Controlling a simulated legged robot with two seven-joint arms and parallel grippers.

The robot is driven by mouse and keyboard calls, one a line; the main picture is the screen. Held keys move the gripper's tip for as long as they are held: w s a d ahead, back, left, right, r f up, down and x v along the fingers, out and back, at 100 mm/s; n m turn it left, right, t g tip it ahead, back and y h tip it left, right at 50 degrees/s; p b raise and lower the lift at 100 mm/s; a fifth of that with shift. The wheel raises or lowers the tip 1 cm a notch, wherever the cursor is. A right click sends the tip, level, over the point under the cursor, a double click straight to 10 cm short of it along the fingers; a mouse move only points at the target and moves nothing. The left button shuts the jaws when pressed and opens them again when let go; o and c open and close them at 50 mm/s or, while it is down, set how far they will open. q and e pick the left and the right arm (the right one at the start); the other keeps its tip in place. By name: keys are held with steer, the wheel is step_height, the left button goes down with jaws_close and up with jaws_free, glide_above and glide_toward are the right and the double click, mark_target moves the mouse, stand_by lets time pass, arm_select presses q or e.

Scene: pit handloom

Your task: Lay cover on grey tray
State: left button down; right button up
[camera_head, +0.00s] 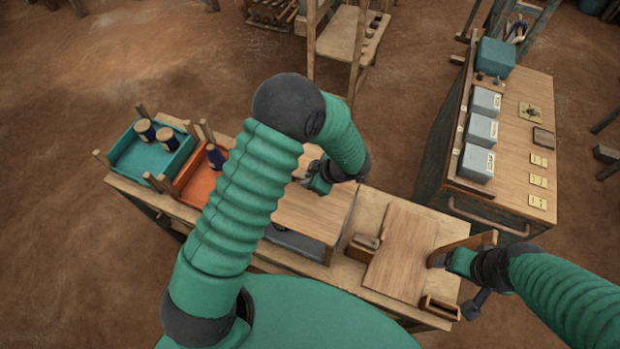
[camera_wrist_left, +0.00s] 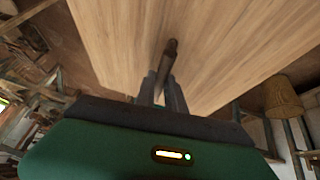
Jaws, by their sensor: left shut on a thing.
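The cover (camera_head: 312,215) is a flat wooden panel over the bench in the head view. The grey tray (camera_head: 292,241) shows only as a strip below the cover's front edge; the rest is hidden. I cannot tell whether the cover touches it. My left gripper (camera_head: 312,178) is at the far part of the cover. In the left wrist view its fingers (camera_wrist_left: 163,90) are shut on a brown handle (camera_wrist_left: 170,52) on the cover's pale wood face (camera_wrist_left: 220,40). My right gripper (camera_head: 454,262) is beside a wooden bar at the bench's right end; its jaws are unclear.
A teal tray (camera_head: 125,156) with spools and an orange tray (camera_head: 187,184) stand at the bench's left. A wooden panel (camera_head: 403,250) lies at the right between small wooden boxes (camera_head: 361,249). A side table (camera_head: 520,120) with grey boxes (camera_head: 477,163) stands behind right.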

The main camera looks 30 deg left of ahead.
arm_select(q)
steer(key=c, duration=1.3)
jaws_free()
steer(key=shift+a, duration=0.4)
steer(key=shift+d, duration=0.4)
steer(key=shift+d+r, duration=0.3)
steer(key=shift+r, duration=0.05)
steer(key=b+v, duration=0.2)
steer(key=v, duration=1.4)
steer(key=shift+w+a, duration=0.1)
steer(key=shift+a, duration=0.05)
arm_select(e)
steer(key=shift+s+x, duration=0.25)
steer(key=shift+x, duration=0.95)
